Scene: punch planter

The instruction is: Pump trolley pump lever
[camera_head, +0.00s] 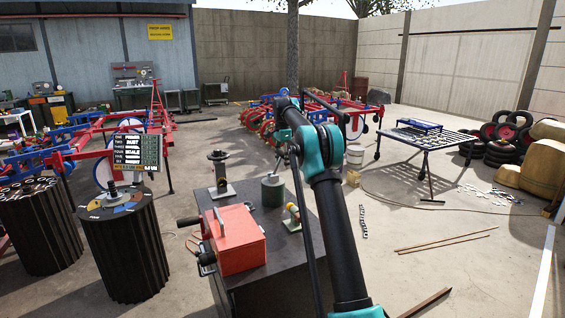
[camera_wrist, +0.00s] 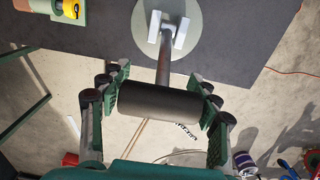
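The pump lever shows in the wrist view as a grey rod with a dark cylindrical crosswise grip (camera_wrist: 160,102). Its rod runs up to a pale bracket on a round green pump top (camera_wrist: 198,20). In the head view the green pump cylinder (camera_head: 272,192) stands on the dark trolley top (camera_head: 262,225). My gripper (camera_wrist: 160,88) has its fingers spread, one at each end of the lever's grip, with the grip between them. Whether the fingers touch it I cannot tell. In the head view my gripper (camera_head: 283,140) is above the pump, partly hidden by my arm.
A red box (camera_head: 238,240) and a yellow-banded cylinder (camera_head: 293,213) sit on the trolley, near the pump. A post on a base (camera_head: 218,172) stands behind. Dark ribbed drums (camera_head: 122,245) are at left, a blue-legged table (camera_head: 430,138) at right. The floor right of the trolley is mostly clear.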

